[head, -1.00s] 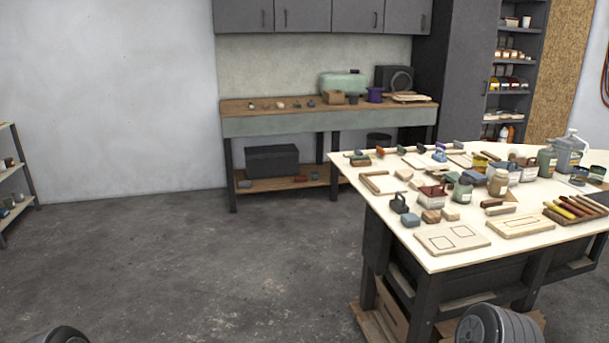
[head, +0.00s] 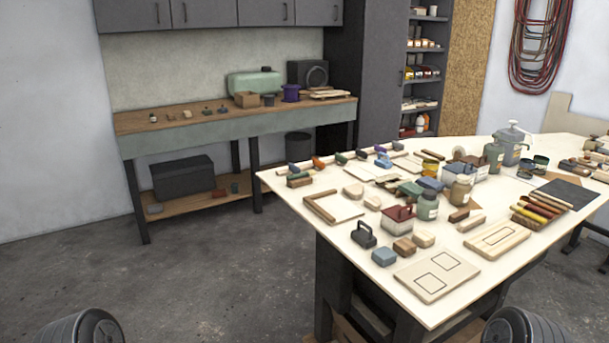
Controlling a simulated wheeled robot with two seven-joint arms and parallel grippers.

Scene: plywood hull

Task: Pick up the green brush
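The white-topped table (head: 291,202) holds a row of small brush-like items along its far left edge. One in this row looks green (head: 341,158) and is likely the green brush, between an orange one (head: 318,162) and a dark blue one (head: 361,155). Another green-topped item with a wooden body (head: 299,179) lies near the table's left corner, and I cannot tell if it is a brush. Neither of my grippers is in view. Only rounded dark parts of my arms show at the bottom left and bottom right, well short of these items.
The table is crowded with jars (head: 460,193), a tray of coloured sticks (head: 541,208), a marked board (head: 437,274) and a dark handled block (head: 364,235). A workbench (head: 232,124) stands against the back wall. The floor left of the table is clear.

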